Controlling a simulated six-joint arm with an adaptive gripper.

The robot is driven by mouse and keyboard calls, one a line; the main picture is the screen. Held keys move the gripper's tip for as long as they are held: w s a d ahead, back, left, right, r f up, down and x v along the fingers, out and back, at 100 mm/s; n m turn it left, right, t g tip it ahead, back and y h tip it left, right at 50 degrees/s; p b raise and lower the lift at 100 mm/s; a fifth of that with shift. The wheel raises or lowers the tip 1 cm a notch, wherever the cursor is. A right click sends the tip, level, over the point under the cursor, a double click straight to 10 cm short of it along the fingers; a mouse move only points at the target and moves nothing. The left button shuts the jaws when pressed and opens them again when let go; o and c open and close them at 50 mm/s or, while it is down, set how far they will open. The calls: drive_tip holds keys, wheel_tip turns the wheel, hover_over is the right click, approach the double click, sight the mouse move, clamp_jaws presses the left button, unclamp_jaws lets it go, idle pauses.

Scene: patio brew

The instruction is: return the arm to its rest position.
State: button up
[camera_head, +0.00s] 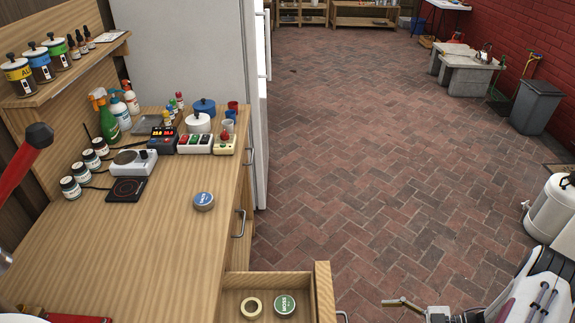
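My gripper (402,303) is small at the bottom edge, right of the open drawer and over the brick floor. It points left and looks clear of the drawer. The picture is too coarse to show whether its fingers are apart or closed, and I see no object in it. My white arm (535,296) runs into the bottom right corner, partly cut off by the frame.
An open drawer (322,290) holds a tape roll (251,306) and a green tin (284,304). A white tank (551,210) stands right. Brick floor between is clear.

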drive_tip(key=w+d+f+m+t+h, duration=0.2)
drive_tip(key=w+d+m+h, duration=0.1)
drive_tip(key=w+d+h, duration=0.3)
drive_tip(key=w+d+f+m+t+h, duration=0.1)
drive_tip(key=w+d+m+h, duration=0.25)
drive_tip(key=d, duration=0.55)
drive_tip(key=s+d+r+m+g+h, duration=0.1)
drive_tip(key=d+r+m+h, duration=0.25)
drive_tip(key=r, duration=0.45)
drive_tip(key=s+d+r+m+g+h, duration=0.2)
drive_tip(key=d+r+h, duration=0.2)
drive_tip(key=r, duration=0.3)
drive_tip(key=s+a+r+m+g, duration=0.1)
drive_tip(key=s+a+r+m, duration=0.1)
drive_tip(key=s+a+r, duration=0.35)
drive_tip(key=s+a+r+m+g, duration=0.1)
drive_tip(key=s+a+r+m, duration=0.15)
drive_tip(key=r, duration=0.65)
drive_tip(key=s+a+r+t+y, duration=0.1)
drive_tip(key=s+a+r, duration=0.3)
drive_tip(key=a, duration=0.4)
drive_tip(key=s+a+r+t+y, duration=0.1)
drive_tip(key=s+a+r+t, duration=0.1)
drive_tip(key=s+a+r, duration=0.3)
drive_tip(key=s+a+r+t, duration=0.1)
drive_tip(key=s+a+r, duration=0.4)
drive_tip(key=a+r, duration=0.3)
drive_tip(key=shift+s+a+r+n+t+y, duration=0.2)
drive_tip(key=shift+a+n+t+y, duration=0.15)
drive_tip(key=shift+a, duration=1.9)
